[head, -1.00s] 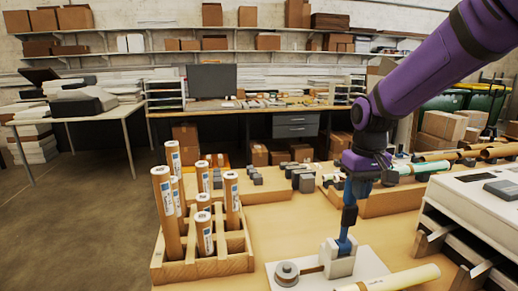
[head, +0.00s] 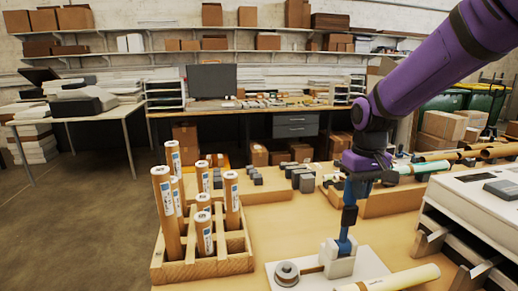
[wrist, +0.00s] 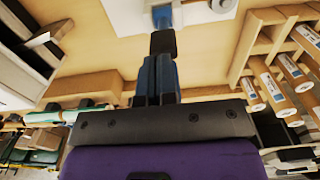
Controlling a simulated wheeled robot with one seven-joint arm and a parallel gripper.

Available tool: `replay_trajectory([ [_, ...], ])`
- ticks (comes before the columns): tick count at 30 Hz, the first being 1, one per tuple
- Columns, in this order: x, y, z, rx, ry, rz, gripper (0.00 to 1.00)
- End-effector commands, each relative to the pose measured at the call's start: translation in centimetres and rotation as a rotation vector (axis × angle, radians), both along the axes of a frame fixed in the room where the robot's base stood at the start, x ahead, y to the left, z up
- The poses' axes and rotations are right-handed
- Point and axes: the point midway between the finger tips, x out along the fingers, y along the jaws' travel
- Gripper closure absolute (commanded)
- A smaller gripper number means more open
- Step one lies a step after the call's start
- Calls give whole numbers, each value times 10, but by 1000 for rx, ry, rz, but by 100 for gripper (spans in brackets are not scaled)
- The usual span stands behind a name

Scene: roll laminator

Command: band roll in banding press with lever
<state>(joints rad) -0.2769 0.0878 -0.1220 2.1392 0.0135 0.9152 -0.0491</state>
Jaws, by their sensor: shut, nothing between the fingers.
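The banding press (head: 340,262) is a pale block on a white base plate (head: 312,284), with a grey round spool (head: 286,272) at its left and a brown strip between them. A blue upright lever (head: 345,243) rises from the block. A cream roll (head: 400,279) lies at the front right, partly cut off by the frame. My gripper (head: 350,203) is shut and empty, pointing down above the press. In the wrist view its blue fingers (wrist: 157,75) line up with a dark piece above the blue lever (wrist: 162,16); whether they touch cannot be told.
A wooden rack (head: 205,262) with several upright brown rolls stands left of the press. A white laminator (head: 480,205) stands at the right. Trays with grey blocks and more rolls lie behind. Bare table shows between rack and press.

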Motion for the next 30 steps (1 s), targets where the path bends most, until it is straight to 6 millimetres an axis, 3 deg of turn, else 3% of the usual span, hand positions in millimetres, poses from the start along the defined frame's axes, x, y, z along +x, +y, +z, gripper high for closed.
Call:
replay_trajectory([
  [9,2,0,0,0,1,0,100],
  [30,35,7,0,0,-1,0,100],
])
